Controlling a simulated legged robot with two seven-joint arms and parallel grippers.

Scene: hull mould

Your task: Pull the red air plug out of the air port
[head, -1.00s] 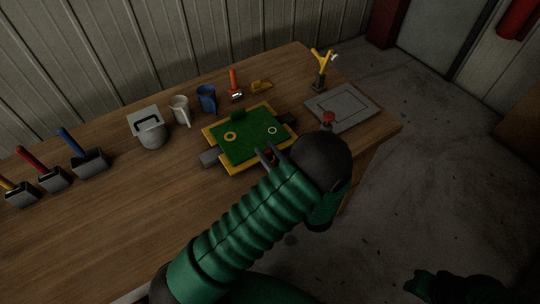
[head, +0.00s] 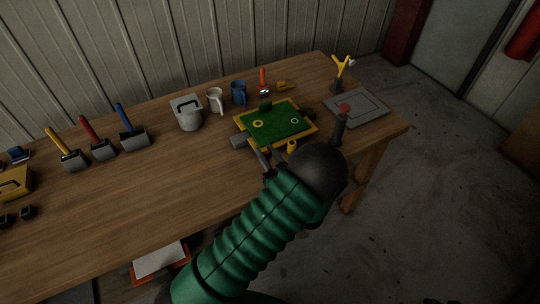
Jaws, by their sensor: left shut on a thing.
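The green and yellow hull mould (head: 275,124) lies on the wooden table. A small yellow air port (head: 292,147) stands at its near edge, with no red showing on it. My left gripper (head: 268,158) is just left of the port and apart from it, its dark fingers shut on the red air plug. The plug itself is too small and dark to make out between the fingers. My right gripper is out of view.

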